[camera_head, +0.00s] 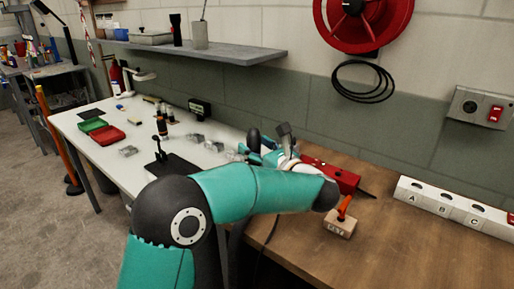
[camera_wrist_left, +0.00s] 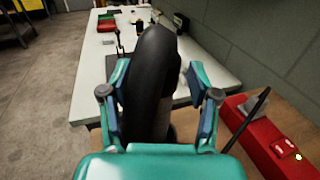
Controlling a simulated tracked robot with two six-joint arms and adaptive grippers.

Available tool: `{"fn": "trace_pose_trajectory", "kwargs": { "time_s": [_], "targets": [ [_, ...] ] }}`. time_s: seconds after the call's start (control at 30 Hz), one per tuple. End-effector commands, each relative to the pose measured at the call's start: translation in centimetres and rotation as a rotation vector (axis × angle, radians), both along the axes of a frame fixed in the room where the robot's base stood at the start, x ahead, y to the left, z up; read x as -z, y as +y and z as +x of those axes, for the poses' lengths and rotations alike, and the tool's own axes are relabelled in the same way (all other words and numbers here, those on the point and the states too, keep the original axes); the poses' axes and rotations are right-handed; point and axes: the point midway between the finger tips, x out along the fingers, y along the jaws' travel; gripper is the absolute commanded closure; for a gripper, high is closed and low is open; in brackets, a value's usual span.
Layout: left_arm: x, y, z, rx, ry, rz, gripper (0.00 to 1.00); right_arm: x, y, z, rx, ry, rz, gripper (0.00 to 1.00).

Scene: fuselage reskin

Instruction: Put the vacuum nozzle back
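My left gripper (camera_head: 262,152) is at the back of the wooden bench, where it meets the white table. In the left wrist view its teal fingers (camera_wrist_left: 158,95) stand on both sides of a thick dark, round-ended piece, which I take to be the vacuum nozzle (camera_wrist_left: 155,70). In the head view the nozzle's dark end (camera_head: 253,137) sticks up beside the fingers, and the rest is hidden by my wrist. A red box (camera_head: 335,177) with a thin black rod lies just right of the gripper; it also shows in the left wrist view (camera_wrist_left: 262,140). My right gripper is out of view.
A small block (camera_head: 341,228) with an orange-handled tool and a white rack (camera_head: 450,205) marked A, B, C stand on the wooden bench. The white table (camera_head: 95,150) holds red and green trays and small parts. A grey shelf (camera_head: 240,55) overhangs the back. The front right bench is clear.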

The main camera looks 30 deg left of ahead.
Motion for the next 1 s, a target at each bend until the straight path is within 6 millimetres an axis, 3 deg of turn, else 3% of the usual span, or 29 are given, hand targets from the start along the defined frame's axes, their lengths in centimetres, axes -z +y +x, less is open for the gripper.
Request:
{"fn": "trace_pose_trajectory", "kwargs": {
  "time_s": [0.3,0.8,1.0],
  "targets": [
    [-0.2,-0.3,-0.1,0.002,0.0,0.0,0.39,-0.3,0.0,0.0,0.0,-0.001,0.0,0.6],
    [-0.2,-8.9,-3.7,0.004,0.0,0.001,0.39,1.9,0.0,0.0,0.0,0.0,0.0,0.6],
    [-0.3,-10.7,-4.5,0.0,0.0,0.001,0.39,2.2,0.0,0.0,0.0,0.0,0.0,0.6]
  ]
}}
